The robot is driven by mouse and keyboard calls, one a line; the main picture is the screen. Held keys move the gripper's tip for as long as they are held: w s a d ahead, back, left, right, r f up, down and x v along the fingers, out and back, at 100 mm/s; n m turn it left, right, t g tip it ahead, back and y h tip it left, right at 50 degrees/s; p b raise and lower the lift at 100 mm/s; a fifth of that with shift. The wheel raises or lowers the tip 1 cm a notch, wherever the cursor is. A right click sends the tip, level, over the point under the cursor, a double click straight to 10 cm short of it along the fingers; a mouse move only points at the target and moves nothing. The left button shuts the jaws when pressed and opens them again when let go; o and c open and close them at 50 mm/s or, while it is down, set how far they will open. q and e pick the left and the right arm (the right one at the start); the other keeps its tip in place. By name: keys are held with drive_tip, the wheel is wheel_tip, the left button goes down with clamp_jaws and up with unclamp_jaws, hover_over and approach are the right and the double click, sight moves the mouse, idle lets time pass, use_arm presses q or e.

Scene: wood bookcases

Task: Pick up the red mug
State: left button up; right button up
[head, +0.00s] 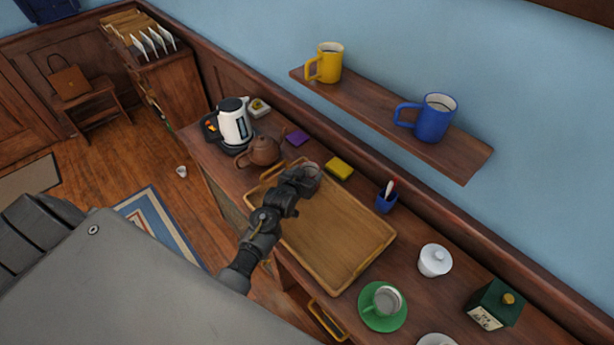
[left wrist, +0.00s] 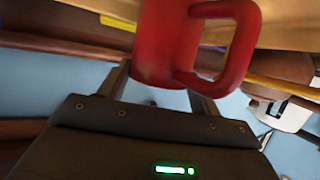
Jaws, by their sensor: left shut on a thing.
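The red mug (left wrist: 165,45) fills the upper middle of the left wrist view, with its handle to the right and part of it cut off by the top edge. My left gripper (left wrist: 160,84) is shut on the mug, one finger on each side of its body. In the head view my left gripper (head: 308,179) is over the far end of the wooden tray (head: 345,245). I cannot make out the red mug there, as my gripper and arm cover that spot. My right gripper is in neither view.
A brown teapot (head: 262,150) and white kettle (head: 234,124) stand left of the tray. A yellow sponge (head: 339,168) and blue pen cup (head: 386,198) lie behind it. The tray's middle is clear.

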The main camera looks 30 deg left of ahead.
use_arm(q)
drive_tip(key=shift+r+p, duration=0.55)
drive_tip(key=shift+r, duration=0.1)
drive_tip(key=s+d+r+p, duration=0.2)
drive_tip(key=s+d+r, duration=0.3)
drive_tip(key=s+r, duration=0.6)
drive_tip(key=shift+v, duration=1.1)
drive_tip(key=shift+a+f, duration=0.1)
drive_tip(key=shift+a, duration=0.05)
